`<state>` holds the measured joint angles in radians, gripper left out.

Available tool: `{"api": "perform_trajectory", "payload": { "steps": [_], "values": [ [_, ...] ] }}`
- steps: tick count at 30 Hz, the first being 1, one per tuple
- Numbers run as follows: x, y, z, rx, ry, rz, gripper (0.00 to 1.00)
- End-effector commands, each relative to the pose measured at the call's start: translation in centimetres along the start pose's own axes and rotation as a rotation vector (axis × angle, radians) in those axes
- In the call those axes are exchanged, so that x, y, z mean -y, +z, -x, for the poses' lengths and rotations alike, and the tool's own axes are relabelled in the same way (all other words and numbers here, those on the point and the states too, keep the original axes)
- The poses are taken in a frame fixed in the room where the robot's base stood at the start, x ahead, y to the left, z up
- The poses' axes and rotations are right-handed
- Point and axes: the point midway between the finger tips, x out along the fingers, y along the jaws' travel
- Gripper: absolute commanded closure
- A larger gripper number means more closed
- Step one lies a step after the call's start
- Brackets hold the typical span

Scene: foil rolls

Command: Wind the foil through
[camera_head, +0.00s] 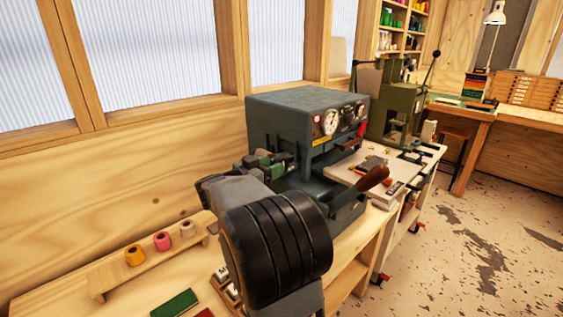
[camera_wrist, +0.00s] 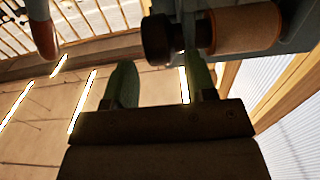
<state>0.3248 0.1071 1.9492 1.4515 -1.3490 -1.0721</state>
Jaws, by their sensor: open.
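A blue-grey machine (camera_head: 285,112) with dials and a wooden-handled lever (camera_head: 372,178) stands on the bench. My gripper (camera_head: 278,163) is at the machine's left side, partly hidden by my own arm. In the wrist view my gripper (camera_wrist: 160,78) has its two green fingers apart, with nothing seen held between them. A dark round knob (camera_wrist: 157,40) is just beyond the fingertips, beside a brown foil roll (camera_wrist: 258,28) on the machine. Whether a finger touches the knob cannot be told. The foil's path through the machine is hidden.
Orange (camera_head: 134,255), pink (camera_head: 162,241) and pale (camera_head: 187,230) rolls stand on a wooden rack at the lower left. A green block (camera_head: 175,303) lies on the bench in front. A green press (camera_head: 394,105) stands behind the machine. The floor at right is clear.

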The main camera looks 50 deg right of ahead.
Motion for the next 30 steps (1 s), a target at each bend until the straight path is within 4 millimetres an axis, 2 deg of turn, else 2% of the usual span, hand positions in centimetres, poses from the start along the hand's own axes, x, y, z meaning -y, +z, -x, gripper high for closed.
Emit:
{"api": "perform_trajectory", "payload": {
  "steps": [3,9,22,30],
  "values": [
    [-0.1,0.0,-1.8,0.001,0.002,0.001,0.49],
    [0.0,0.0,-3.6,0.000,0.000,-0.001,0.49],
    [0.0,0.0,-4.2,0.000,-0.002,0.000,0.49],
    [0.0,0.0,-4.2,0.000,-0.002,0.000,0.74]
  ]
}}
